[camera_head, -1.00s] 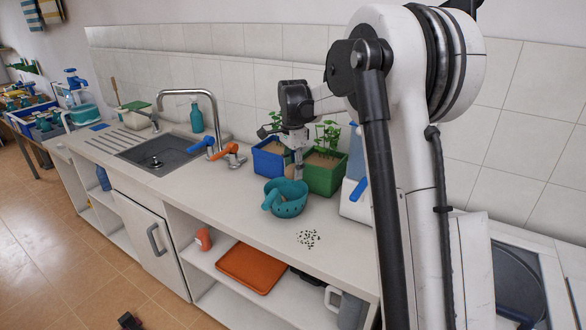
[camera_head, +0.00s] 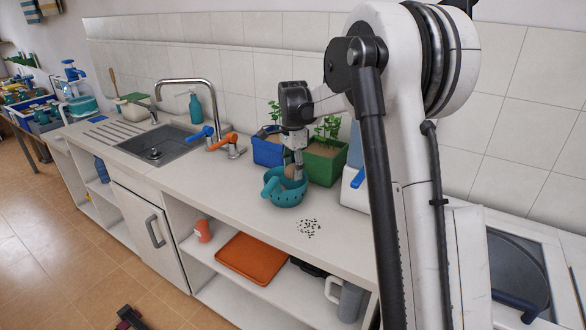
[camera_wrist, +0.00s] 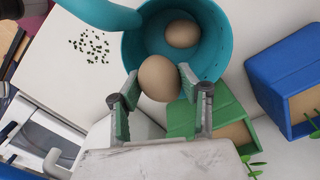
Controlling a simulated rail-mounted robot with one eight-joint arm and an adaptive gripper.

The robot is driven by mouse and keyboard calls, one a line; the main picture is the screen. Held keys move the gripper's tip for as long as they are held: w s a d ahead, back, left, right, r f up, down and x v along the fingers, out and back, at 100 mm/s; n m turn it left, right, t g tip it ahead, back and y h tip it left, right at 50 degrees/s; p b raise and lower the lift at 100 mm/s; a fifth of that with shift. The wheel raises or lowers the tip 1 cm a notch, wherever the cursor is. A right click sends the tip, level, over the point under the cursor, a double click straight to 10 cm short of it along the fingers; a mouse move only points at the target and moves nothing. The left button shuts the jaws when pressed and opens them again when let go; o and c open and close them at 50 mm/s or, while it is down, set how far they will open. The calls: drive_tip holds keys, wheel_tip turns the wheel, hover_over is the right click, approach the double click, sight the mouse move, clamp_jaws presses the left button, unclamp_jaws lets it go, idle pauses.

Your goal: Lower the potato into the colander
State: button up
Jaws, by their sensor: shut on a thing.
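My gripper (camera_wrist: 157,92) is shut on a brown, egg-shaped potato (camera_wrist: 159,77), one finger on each side of it. In the wrist view the held potato overlaps the near rim of the teal colander (camera_wrist: 212,32). A second brown potato-like thing (camera_wrist: 182,34) lies inside the colander. In the head view the colander (camera_head: 288,199) stands on the counter with my gripper (camera_head: 297,175) directly above its bowl. The near wall hides most of the inside there, and I cannot tell the exact height of the held potato.
A blue planter (camera_head: 267,152) and a green planter (camera_head: 325,168) stand close behind the colander. Small dark seeds (camera_head: 308,228) lie in front right. A sink (camera_head: 160,150) with taps is to the left. Bare counter (camera_head: 215,180) lies between.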

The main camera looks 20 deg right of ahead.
drive_tip(key=shift+f+b, duration=1.25)
drive_tip(key=shift+f, duration=1)
drive_tip(key=o, duration=1.3)
drive_tip(key=shift+c, duration=0.2)
drive_tip(key=shift+r, duration=0.1)
